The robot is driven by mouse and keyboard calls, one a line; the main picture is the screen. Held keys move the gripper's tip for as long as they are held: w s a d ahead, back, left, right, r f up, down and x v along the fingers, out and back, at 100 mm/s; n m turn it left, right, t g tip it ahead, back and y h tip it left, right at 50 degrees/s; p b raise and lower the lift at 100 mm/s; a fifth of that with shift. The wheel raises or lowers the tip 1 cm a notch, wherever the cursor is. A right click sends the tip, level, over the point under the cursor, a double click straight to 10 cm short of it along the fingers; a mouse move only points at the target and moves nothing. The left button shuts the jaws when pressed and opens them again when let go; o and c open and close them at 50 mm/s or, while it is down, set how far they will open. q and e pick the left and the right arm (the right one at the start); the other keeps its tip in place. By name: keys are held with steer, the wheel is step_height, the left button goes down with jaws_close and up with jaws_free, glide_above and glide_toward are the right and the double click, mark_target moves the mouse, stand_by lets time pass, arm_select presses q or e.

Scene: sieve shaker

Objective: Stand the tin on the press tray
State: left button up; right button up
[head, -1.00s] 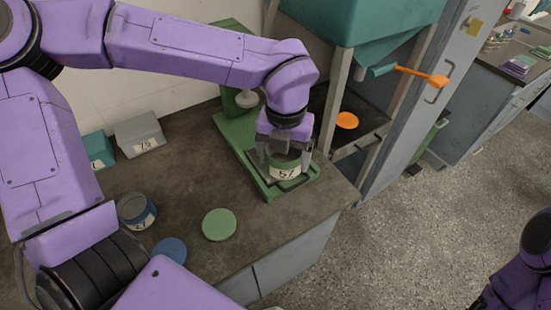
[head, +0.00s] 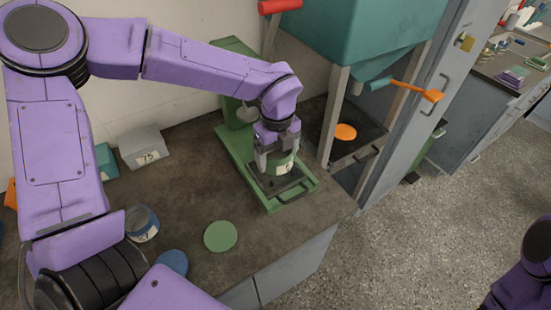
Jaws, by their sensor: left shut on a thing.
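I cannot tell whether the tin's bottom touches the tray. The gripper hides the tin's top. Only a purple part of my right arm shows at the lower right; its gripper is out of view.
The green press column (head: 238,117) with a pale round plunger stands behind the gripper. A teal hopper (head: 355,40) on metal legs is to the right.

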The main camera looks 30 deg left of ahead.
mark_target(276, 156)
arm_select(q)
steer(key=w+f, duration=0.1)
steer(key=w+a+f+p, duration=0.1)
steer(key=f, duration=0.1)
steer(key=w+a+f, duration=0.1)
steer(key=f, duration=0.1)
steer(key=shift+w+a+f, duration=0.15)
steer(key=shift+w+f, duration=0.05)
steer(key=shift+w, duration=0.15)
step_height(276, 156, down, 3)
steer(key=shift+f+p, duration=0.15)
steer(key=shift+p, duration=0.15)
steer(key=shift+f, duration=0.1)
steer(key=o, duration=0.9)
steer(key=shift+r, duration=0.35)
step_height(276, 156, up, 12)
steer(key=b, duration=0.1)
steer(key=shift+f, duration=0.2)
